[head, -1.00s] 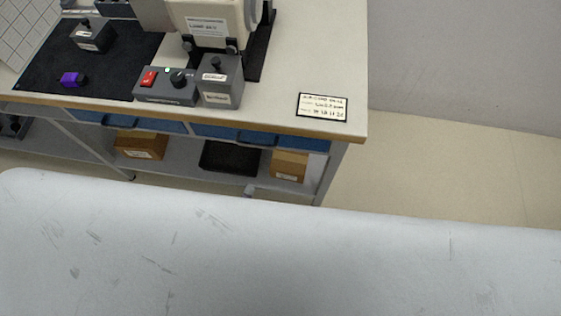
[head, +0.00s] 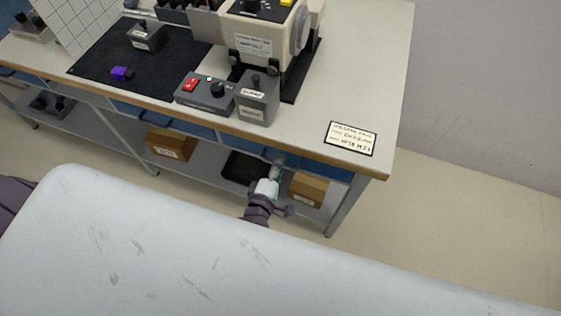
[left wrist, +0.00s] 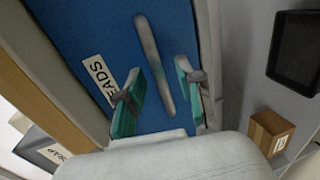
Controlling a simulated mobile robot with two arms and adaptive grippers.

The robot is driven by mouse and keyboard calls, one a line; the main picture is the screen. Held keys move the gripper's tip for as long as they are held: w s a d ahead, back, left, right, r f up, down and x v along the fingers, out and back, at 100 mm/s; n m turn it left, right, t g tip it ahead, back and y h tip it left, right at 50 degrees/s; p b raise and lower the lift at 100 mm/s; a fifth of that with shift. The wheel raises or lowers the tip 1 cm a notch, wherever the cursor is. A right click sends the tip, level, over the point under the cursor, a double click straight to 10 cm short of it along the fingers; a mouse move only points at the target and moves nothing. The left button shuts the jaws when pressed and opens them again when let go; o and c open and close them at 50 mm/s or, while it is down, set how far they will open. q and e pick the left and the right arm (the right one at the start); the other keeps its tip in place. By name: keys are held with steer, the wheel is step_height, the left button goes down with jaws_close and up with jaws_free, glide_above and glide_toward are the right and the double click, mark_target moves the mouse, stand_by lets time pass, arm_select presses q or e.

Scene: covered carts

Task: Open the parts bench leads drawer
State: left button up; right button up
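The leads drawer has a blue front (left wrist: 85,35) with a white label (left wrist: 98,75) ending in "EADS" and a long pale bar handle (left wrist: 152,60). In the head view the blue drawer front (head: 326,171) shows under the bench top's right part and looks closed. My left gripper (left wrist: 158,78) is open in front of the drawer, its teal-padded fingers on either side of the handle. I cannot tell whether they touch it. In the head view my left gripper (head: 274,172) is below the bench edge, partly hiding the drawer. My right gripper is out of view.
A pale scratched surface (head: 200,250) fills the foreground. The lower shelf holds cardboard boxes (head: 309,188) and a black tray (head: 243,167). On the bench top are a machine (head: 262,40), a control box (head: 205,93) and a sign card (head: 351,138). Floor right of the bench is clear.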

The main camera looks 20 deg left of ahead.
arm_select(q)
steer(key=shift+w+f, duration=0.1)
steer(key=shift+w, duration=0.55)
jaws_close()
